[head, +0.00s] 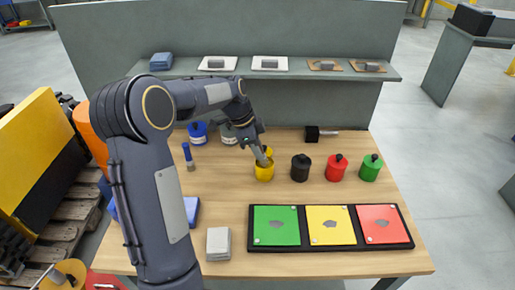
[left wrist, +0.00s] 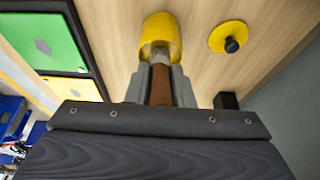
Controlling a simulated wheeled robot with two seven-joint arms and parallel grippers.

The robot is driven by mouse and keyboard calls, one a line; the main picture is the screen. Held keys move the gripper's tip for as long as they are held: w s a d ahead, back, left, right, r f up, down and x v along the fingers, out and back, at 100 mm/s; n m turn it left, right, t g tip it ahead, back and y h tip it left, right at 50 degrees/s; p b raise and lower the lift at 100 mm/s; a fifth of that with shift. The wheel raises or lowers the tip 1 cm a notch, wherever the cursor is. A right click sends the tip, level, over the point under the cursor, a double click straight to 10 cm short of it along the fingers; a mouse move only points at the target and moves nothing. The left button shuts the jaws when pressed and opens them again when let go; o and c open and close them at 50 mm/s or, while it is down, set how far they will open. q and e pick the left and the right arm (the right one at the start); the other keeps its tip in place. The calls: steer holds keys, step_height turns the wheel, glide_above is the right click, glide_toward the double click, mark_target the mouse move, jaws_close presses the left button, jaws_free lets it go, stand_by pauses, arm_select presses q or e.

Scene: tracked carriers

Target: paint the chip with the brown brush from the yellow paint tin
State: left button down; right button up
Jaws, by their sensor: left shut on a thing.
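My left gripper (head: 262,157) is shut on the brown brush (left wrist: 161,88), seen as a brown handle between the fingers in the left wrist view. The gripper is at the mouth of the yellow paint tin (head: 264,173), which also shows in the left wrist view (left wrist: 161,28). The brush's lower end is hidden at the tin. A yellow lid (left wrist: 231,38) with a black knob lies on the table beside the tin. Grey chips show on a green panel (head: 276,227), a yellow panel (head: 329,224) and a red panel (head: 381,225) in a black tray (head: 305,247). My right gripper is out of view.
Black (head: 301,168), red (head: 336,168) and green (head: 370,167) lidded tins stand right of the yellow tin. A blue brush (head: 188,155) stands to the left. A grey block stack (head: 218,244) sits left of the tray. Bare wood lies between tins and tray.

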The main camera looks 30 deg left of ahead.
arm_select(q)
steer(key=shift+r+p, duration=2.55)
steer(key=shift+r, duration=0.95)
